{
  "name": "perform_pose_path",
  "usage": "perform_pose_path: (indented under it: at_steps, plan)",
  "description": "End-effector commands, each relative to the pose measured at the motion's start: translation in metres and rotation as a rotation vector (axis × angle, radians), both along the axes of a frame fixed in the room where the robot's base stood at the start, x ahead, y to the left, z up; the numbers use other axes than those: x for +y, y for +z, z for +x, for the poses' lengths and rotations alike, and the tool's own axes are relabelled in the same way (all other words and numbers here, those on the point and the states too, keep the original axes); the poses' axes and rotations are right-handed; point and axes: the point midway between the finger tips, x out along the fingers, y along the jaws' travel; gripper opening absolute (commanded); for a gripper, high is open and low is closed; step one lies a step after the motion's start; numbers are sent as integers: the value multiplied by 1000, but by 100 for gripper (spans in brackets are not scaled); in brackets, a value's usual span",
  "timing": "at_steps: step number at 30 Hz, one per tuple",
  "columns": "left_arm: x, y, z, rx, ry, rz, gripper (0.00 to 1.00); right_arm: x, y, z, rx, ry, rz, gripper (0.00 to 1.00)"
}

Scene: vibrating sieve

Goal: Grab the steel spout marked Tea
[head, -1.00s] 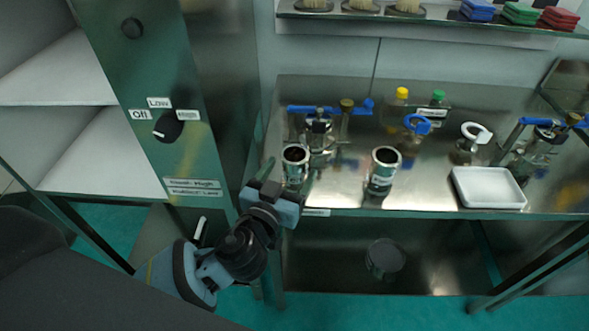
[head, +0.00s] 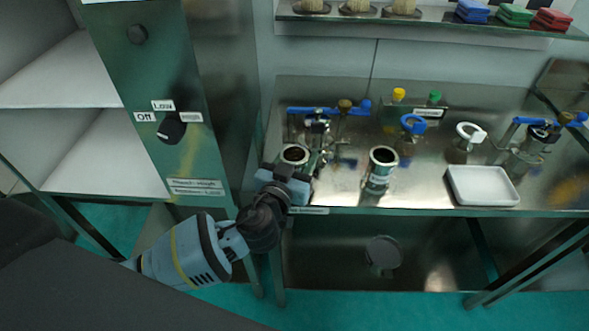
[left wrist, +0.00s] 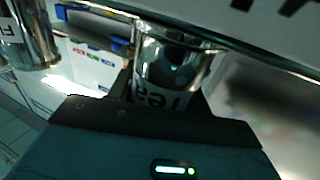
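The steel spout marked Tea (left wrist: 172,78) is a shiny open cylinder; its lettering appears upside down in the left wrist view. In the head view it stands upright (head: 295,154) near the left front edge of the steel table (head: 340,190). My left gripper (head: 290,172) is at its front, its fingers spread on either side of the spout. Whether they touch it is unclear. The gripper partly hides the spout's lower part. My right gripper is not in view.
A second steel spout (head: 381,168) stands to the right, with a white tray (head: 482,186) further right. A blue-handled clamp device (head: 318,124) is close behind the Tea spout. A tall control cabinet (head: 160,60) rises on the left. A shelf (head: 430,15) hangs above the table.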

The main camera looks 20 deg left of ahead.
Motion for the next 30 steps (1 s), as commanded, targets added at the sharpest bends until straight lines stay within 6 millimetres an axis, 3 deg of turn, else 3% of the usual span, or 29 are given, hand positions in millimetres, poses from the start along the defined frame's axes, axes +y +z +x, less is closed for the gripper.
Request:
perform_pose_path:
  at_steps: [1, 6, 17, 25, 30]
  plan:
    - [0, 0, 0, 0, 0, 0, 37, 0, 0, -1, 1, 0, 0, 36]
    - [0, 1, 0, -2, 0, 0, 18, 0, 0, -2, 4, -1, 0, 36]
    - [0, 7, 0, -4, 0, -1, 18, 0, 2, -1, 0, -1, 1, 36]
    - [0, 41, -1, -6, -1, -4, 18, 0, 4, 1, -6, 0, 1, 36]
    - [18, 36, -37, 4, -1, -3, 18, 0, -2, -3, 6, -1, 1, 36]
